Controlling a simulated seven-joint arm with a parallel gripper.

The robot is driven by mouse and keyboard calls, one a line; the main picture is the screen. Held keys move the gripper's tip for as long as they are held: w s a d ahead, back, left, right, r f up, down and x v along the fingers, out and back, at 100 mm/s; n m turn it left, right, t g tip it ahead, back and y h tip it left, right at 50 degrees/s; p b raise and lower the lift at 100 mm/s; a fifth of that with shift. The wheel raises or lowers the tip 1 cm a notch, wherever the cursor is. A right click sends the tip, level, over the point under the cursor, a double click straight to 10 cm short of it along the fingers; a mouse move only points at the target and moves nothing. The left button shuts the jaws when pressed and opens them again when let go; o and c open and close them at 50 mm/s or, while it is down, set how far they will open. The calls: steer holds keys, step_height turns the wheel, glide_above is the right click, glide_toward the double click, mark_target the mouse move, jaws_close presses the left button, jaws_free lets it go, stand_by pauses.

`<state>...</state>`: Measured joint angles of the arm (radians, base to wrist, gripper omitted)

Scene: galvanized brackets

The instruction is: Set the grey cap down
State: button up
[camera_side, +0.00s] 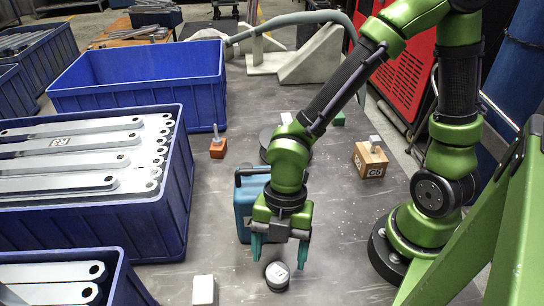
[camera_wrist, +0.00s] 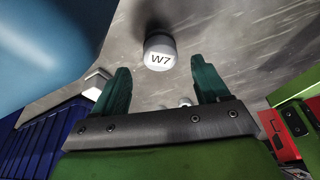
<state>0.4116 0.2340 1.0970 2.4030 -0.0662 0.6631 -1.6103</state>
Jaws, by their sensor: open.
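A small round cap (camera_side: 277,276) with a pale top and a darker grey side stands upright on the grey table near the front. In the wrist view the cap (camera_wrist: 160,54) shows the mark W7 on its top. It is the likely grey cap. My gripper (camera_side: 280,256) points down just above and around the cap in the side view. In the wrist view the two teal fingers of my gripper (camera_wrist: 160,70) are wide apart, with nothing between them, and the cap shows beyond their tips. I cannot tell the exact height gap.
A teal canister (camera_side: 245,205) stands close behind my gripper. A white block (camera_side: 204,290) is at front left. A blue crate of galvanized brackets (camera_side: 180,195) stands left, an empty blue crate (camera_side: 140,98) behind it. A wooden block (camera_side: 370,161) is at right. Table right of the cap is clear.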

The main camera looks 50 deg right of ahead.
steer(key=v, duration=0.6)
steer(key=shift+r, duration=0.4)
steer(key=shift+w+d, duration=0.1)
steer(key=shift+d, duration=0.05)
steer(key=w+r+m+t, duration=0.1)
steer(key=w+r, duration=0.1)
steer(key=w+r+m+t+y, duration=0.1)
steer(key=w+r+m+t, duration=0.1)
steer(key=w, duration=0.1)
steer(key=w+d+r+m+t, duration=0.1)
steer(key=w+r, duration=0.1)
steer(key=r, duration=0.1)
steer(key=shift+w+d, duration=0.1)
steer(key=shift+w, duration=0.25)
steer(key=s+d+r+m+t, duration=0.2)
steer(key=d+m, duration=0.5)
steer(key=m, duration=0.4)
steer(key=s+d+r+m+t+h, duration=0.1)
steer(key=s+d+r+m+t, duration=0.1)
steer(key=d+m, duration=0.5)
steer(key=shift+s+r+m+t+h, duration=0.2)
steer(key=shift+r+m+t+h, duration=0.1)
steer(key=shift+m, duration=2.3)
steer(key=shift+d, duration=0.1)
